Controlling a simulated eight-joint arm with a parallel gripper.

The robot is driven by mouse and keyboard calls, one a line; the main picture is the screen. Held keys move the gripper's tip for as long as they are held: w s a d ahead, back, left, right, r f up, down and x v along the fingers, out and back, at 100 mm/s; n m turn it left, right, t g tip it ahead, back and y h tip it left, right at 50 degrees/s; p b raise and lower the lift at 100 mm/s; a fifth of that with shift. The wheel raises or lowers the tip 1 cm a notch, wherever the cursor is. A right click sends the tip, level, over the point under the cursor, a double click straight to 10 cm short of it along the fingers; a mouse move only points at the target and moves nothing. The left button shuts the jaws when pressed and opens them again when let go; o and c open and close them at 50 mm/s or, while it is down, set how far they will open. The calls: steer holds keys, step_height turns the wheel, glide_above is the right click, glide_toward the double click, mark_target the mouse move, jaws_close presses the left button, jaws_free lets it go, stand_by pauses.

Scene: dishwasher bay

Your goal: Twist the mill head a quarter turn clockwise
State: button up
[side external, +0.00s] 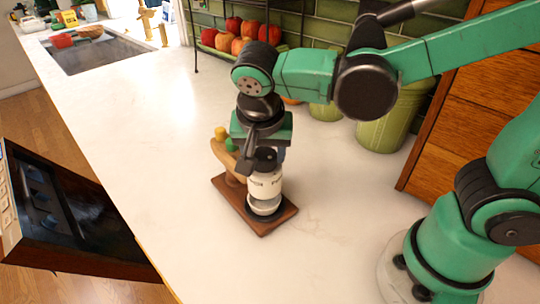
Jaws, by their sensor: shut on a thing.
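The mill (265,184) stands upright on a dark wooden board (237,208) on the counter. It has a pale body with dark lettering and a clear, rounded lower part. My gripper (262,160) points down from above and is shut on the mill's head at the top. The fingers and the gripper body hide most of the head, so its turn angle cannot be read.
A curved wooden piece (221,154) with yellow and green knobs stands close behind the mill, left of my gripper. Green canisters (385,128) and a fruit rack (195,45) line the back wall.

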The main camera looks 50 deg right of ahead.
mark_target(263, 177)
steer(key=o, duration=1.3)
steer(key=shift+v, duration=2.8)
steer(key=x, duration=0.5)
steer(key=shift+w+d+f, duration=0.15)
steer(key=shift+f, duration=0.2)
steer(key=shift+n, duration=0.4)
